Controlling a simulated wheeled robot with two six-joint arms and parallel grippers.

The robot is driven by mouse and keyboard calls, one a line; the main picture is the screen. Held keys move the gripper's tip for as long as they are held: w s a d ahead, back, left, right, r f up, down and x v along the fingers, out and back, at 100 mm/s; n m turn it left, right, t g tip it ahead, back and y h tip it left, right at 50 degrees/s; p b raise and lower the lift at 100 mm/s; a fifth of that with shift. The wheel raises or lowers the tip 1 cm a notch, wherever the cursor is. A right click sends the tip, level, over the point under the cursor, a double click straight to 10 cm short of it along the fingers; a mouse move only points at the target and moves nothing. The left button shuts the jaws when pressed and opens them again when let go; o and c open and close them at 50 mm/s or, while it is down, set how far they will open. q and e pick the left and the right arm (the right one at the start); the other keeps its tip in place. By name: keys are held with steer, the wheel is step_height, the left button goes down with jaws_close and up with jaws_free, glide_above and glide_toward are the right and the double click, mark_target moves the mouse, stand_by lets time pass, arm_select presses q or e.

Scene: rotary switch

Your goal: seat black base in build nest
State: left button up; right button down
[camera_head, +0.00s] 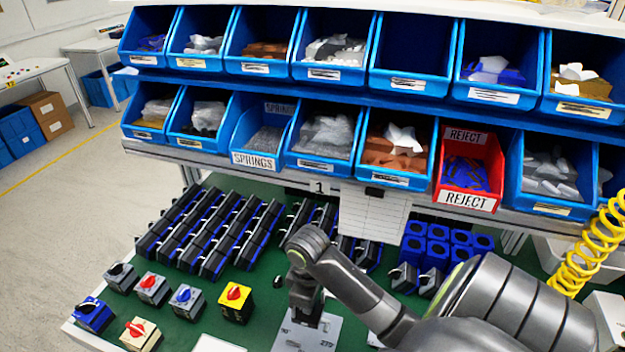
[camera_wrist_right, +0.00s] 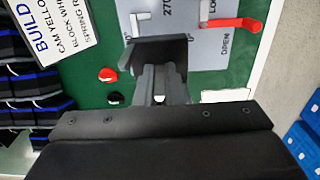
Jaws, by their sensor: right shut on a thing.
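My right gripper (camera_wrist_right: 162,76) is shut on the black base (camera_wrist_right: 158,49), a dark block at its fingertips in the right wrist view. The plate (camera_wrist_right: 205,52) carries angle marks, LOCK and OPEN labels and a red lever (camera_wrist_right: 232,25), which lies towards LOCK and OPEN. Whether the base touches the nest is hidden. My left gripper is not in view.
Several coloured switches, among them a yellow one (camera_head: 235,302), stand left of the plate. Rows of dark blocks (camera_head: 215,230) stand behind. A red knob (camera_wrist_right: 107,74) and a black knob (camera_wrist_right: 112,97) lie on the green mat. Blue bins (camera_head: 410,85) line the back.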

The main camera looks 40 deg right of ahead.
step_height(320, 180, down, 5)
steer(key=b, duration=0.4)
steer(key=shift+f, duration=0.1)
steer(key=shift+f+b, duration=0.3)
steer(key=shift+b, duration=0.2)
steer(key=shift+f+b, duration=0.55)
steer(key=shift+b, duration=0.05)
step_height(320, 180, down, 2)
steer(key=shift+f+b, duration=0.2)
steer(key=shift+b, duration=0.2)
steer(key=c, duration=1.5)
jaws_free()
steer(key=shift+f, duration=0.1)
